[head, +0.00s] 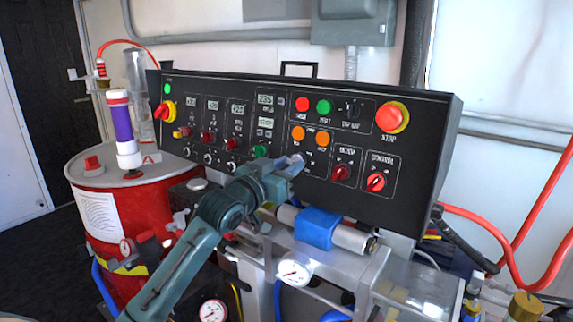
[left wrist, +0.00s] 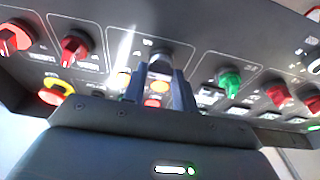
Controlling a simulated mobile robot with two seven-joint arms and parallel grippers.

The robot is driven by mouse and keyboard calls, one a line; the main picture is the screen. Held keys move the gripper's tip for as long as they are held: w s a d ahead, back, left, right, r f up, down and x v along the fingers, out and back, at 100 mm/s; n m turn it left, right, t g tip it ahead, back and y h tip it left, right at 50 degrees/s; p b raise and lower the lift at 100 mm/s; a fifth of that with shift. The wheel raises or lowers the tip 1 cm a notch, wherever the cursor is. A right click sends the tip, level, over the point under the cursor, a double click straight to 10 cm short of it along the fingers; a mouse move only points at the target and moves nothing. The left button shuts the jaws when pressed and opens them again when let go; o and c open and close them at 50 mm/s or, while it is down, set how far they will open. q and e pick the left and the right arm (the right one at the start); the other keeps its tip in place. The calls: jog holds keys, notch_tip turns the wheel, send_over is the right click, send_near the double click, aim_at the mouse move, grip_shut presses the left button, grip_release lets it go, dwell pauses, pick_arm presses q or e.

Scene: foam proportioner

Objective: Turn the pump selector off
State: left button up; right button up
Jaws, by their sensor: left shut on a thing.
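A black control panel (head: 225,120) carries several knobs and buttons; the small labels are too blurred to read as "pump". My left gripper (head: 294,166) reaches up to its lower middle, between a green knob (head: 260,150) and a red knob (head: 342,172). It is shut on a small grey selector knob (head: 298,158), which the fingers partly hide. In the left wrist view the fingers (left wrist: 159,90) close around the grey knob (left wrist: 160,65). The knob's angle is hard to tell. My right gripper is not in view.
Two orange buttons (head: 322,138) sit close above the gripper. A red-and-yellow stop button (head: 391,117) is at upper right, with another red knob (head: 376,182) below. A red drum (head: 110,200) stands left; pipework with a blue clamp (head: 317,228) and gauge (head: 294,271) lies below.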

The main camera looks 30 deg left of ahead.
pick_arm(q)
jog(key=o, duration=1)
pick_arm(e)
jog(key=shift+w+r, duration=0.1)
pick_arm(q)
jog(key=s, duration=0.4)
jog(key=s+a+b, duration=0.1)
jog(key=s, duration=0.3)
jog(key=s+f+b, duration=0.1)
jog(key=s, duration=0.4)
jog(key=shift+a, duration=0.4)
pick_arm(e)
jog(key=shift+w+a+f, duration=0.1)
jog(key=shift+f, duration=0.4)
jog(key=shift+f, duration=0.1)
